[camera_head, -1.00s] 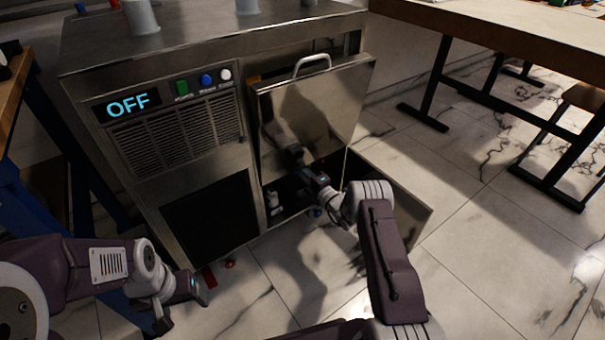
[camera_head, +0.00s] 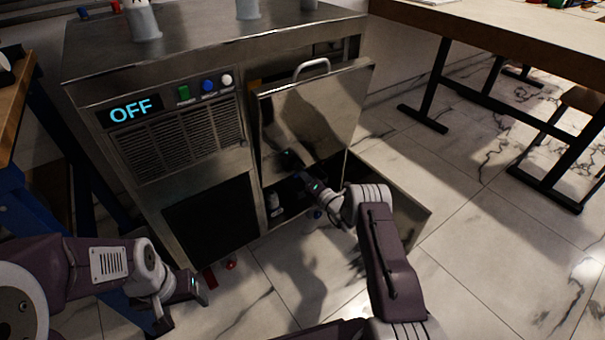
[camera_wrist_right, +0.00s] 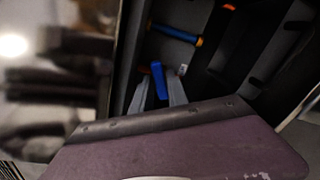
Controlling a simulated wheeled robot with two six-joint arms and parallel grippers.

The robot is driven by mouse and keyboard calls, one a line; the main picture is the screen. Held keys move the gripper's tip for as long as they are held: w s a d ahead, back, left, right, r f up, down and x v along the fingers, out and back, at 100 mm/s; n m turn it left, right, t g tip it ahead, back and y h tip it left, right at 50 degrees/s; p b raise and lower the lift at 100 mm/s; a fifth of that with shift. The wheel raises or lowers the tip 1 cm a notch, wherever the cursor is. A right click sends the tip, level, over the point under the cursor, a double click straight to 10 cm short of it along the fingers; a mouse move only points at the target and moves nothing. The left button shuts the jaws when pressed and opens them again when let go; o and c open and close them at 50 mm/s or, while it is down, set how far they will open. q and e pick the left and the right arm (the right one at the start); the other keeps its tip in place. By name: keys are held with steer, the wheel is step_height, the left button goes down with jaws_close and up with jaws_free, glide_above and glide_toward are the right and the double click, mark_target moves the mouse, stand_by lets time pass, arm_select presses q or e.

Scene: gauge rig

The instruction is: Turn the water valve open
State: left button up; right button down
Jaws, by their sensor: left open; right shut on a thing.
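The steel machine (camera_head: 175,95) has an OFF display and an upright front panel (camera_head: 315,110) with a handle. Below the panel is a dark open compartment. My right gripper (camera_head: 310,183) reaches into this opening in the head view; its fingertips are hard to make out there. In the right wrist view the right gripper (camera_wrist_right: 158,92) is shut on a blue handle (camera_wrist_right: 157,72), probably the water valve's. Another blue bar (camera_wrist_right: 174,34) with orange-yellow ends lies beyond it. My left gripper (camera_head: 180,308) is open and empty, low at the left. The valve body is hidden.
Green, blue and white buttons (camera_head: 208,85) sit beside the display. A small white item (camera_head: 274,203) stands in the opening. Small red pieces (camera_head: 231,265) lie on the floor.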

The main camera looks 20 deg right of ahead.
steer(key=n+p, duration=0.2)
steer(key=n, duration=0.9)
steer(key=shift+f+n, duration=0.1)
steer(key=shift+n, duration=0.3)
stand_by(0.4)
steer(key=c, duration=1.4)
jaws_free()
steer(key=p+v, duration=0.5)
steer(key=v, duration=0.4)
steer(key=shift+p, duration=0.4)
